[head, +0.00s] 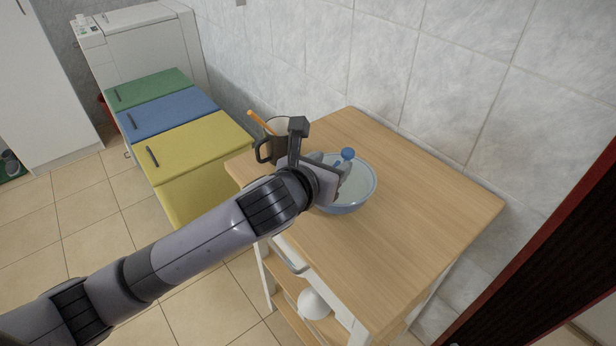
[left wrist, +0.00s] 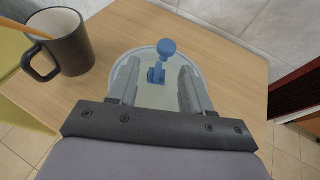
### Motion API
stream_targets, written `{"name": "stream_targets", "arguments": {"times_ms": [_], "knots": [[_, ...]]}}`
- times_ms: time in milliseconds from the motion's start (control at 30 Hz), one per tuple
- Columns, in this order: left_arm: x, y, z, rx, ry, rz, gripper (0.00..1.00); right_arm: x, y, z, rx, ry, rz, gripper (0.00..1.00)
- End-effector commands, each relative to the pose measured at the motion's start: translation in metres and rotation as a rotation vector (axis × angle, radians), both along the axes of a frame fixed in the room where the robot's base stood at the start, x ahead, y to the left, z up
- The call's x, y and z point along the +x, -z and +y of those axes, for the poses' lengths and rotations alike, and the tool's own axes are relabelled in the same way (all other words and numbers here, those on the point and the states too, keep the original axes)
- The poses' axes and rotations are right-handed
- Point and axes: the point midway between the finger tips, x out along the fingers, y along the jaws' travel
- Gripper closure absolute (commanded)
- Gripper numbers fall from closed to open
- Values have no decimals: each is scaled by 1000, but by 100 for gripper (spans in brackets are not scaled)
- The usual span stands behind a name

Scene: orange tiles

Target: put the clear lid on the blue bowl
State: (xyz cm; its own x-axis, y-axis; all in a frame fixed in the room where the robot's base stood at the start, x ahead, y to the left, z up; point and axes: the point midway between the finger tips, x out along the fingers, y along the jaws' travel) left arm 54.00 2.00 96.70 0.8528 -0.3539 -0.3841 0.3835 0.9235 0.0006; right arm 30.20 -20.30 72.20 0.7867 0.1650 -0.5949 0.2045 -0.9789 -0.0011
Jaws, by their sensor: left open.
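The blue bowl (head: 349,207) stands upright on the wooden table top, with its left side hidden by my left gripper. The clear lid (head: 361,182) appears to lie across the bowl's rim, with its blue knob (head: 348,154) upright. How evenly it sits is hard to tell. In the left wrist view the lid (left wrist: 150,99) is a pale disc with the blue knob (left wrist: 167,47) rising from it. My left gripper (head: 332,167) is open over the lid, its fingers (left wrist: 162,88) apart on either side of the knob's base. My right gripper is out of view.
A dark mug (head: 271,148) with an orange stick (head: 259,121) stands close left of the bowl; it also shows in the left wrist view (left wrist: 69,45). The wooden table (head: 420,220) is clear to the right. A tiled wall runs behind.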

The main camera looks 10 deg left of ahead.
Motion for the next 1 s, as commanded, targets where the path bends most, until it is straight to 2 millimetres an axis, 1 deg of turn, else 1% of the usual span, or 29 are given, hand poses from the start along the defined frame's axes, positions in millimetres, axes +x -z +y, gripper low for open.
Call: {"name": "stream_targets", "arguments": {"times_ms": [400, 600, 800, 1000], "knots": [[-58, -26, 24, 0, 0, -1, 51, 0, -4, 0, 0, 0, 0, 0], [-79, -36, 33, 0, 0, -1, 51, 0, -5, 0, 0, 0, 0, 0], [-89, -40, 37, 0, -1, 0, 51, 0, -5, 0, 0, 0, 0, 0], [-90, -40, 37, 0, 0, 0, 51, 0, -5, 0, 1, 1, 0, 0]]}}
